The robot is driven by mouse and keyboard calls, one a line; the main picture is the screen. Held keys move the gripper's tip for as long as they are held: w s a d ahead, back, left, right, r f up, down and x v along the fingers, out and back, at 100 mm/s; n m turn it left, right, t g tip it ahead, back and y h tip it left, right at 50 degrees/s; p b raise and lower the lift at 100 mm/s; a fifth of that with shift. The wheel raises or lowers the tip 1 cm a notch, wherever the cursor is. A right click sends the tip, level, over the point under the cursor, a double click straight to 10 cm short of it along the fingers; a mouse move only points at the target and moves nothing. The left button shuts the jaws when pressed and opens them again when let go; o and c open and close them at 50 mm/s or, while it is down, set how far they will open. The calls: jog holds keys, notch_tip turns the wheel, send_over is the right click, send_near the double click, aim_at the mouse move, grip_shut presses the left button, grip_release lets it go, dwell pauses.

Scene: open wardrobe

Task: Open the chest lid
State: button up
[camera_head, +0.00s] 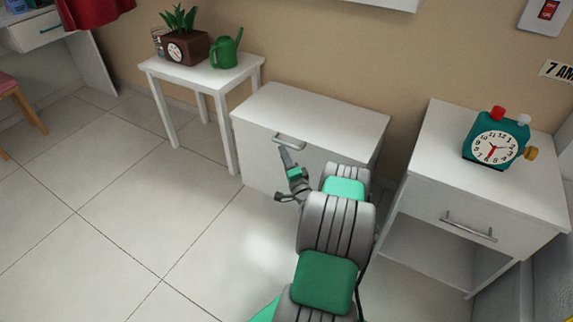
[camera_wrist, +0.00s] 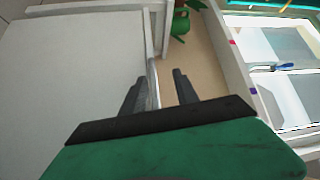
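The white chest (camera_head: 310,118) stands against the wall in the middle of the head view. Its flat lid looks closed, and a metal handle (camera_head: 289,142) is on the upper front. My gripper (camera_head: 286,156) is at the front of the chest, right by the handle. In the wrist view the two dark fingers (camera_wrist: 158,88) are apart, with a thin light bar or edge between them, nearer the left finger. I cannot tell whether they touch it. A large pale panel (camera_wrist: 75,80) fills the left of the wrist view.
A white side table (camera_head: 205,75) with a planter clock (camera_head: 187,47) and a green watering can (camera_head: 226,50) stands to the left. A white nightstand (camera_head: 480,165) with a teal alarm clock (camera_head: 495,138) stands close on the right. The tiled floor (camera_head: 110,215) at left is clear.

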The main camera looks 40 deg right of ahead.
aim_at(286, 145)
jog(key=shift+m+h, duration=0.8)
jog(key=w+d, duration=0.3)
jog(key=w+d+b, duration=0.1)
jog(key=w+d, duration=0.1)
jog(key=shift+f, duration=0.25)
jog(key=shift+c, duration=0.6)
grip_shut()
